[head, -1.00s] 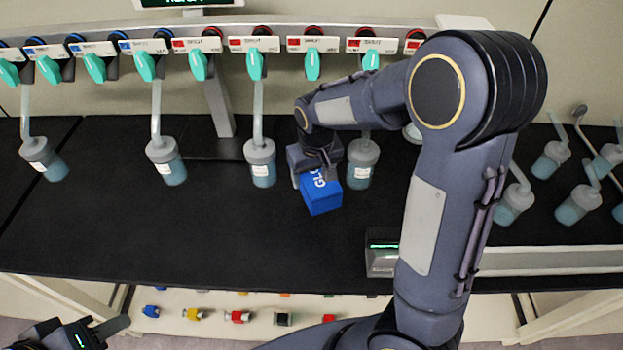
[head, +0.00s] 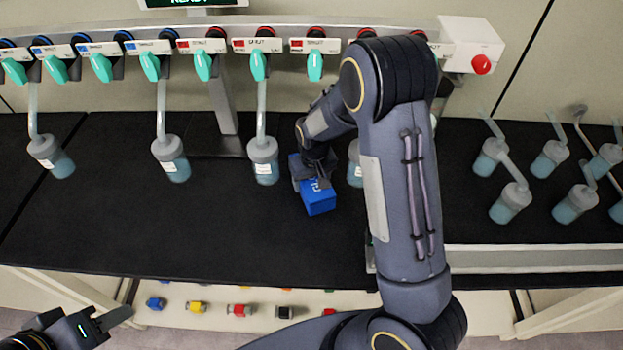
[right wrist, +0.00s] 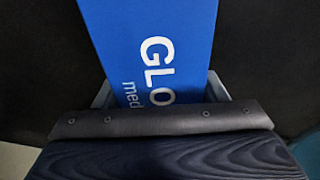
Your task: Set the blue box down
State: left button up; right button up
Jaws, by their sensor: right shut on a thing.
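The blue box (head: 318,198) is at the black bench top (head: 230,225), near its middle. White lettering shows on its upper face, and it fills the middle of the right wrist view (right wrist: 150,50). My right gripper (head: 314,174) reaches down over the box and is shut on it. I cannot tell whether the box's underside touches the bench. My left gripper (head: 104,322) is low at the left, in front of the bench, with no object seen in it. Its finger opening is not clear.
Flasks with blue liquid stand behind the box, one close on its left (head: 264,165) and one on its right (head: 355,168), partly behind my arm. More flasks (head: 512,203) stand at the right. The front left bench is clear. Small coloured items (head: 238,310) lie on a lower shelf.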

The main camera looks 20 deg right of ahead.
aim_at(313, 179)
jog(key=shift+f, duration=0.25)
jog(key=o, duration=1.1)
jog(key=shift+r, duration=0.1)
jog(key=shift+c, duration=0.2)
jog(key=shift+r, duration=0.15)
jog(key=r, duration=0.3)
jog(key=s+r+b, duration=0.1)
jog(key=r, duration=0.7)
jog(key=shift+s, duration=0.15)
jog(key=shift+o, duration=0.4)
jog(key=shift+r, duration=0.25)
jog(key=shift+t, duration=0.8)
notch_tip(313, 179, down, 5)
jog(key=shift+d+f, duration=0.1)
jog(key=shift+f, duration=0.1)
jog(key=shift+w+d+f, duration=0.1)
jog(key=shift+w+f, duration=0.1)
jog(key=shift+f, duration=0.35)
jog(key=shift+p+x, duration=0.4)
jog(key=shift+x, duration=2.15)
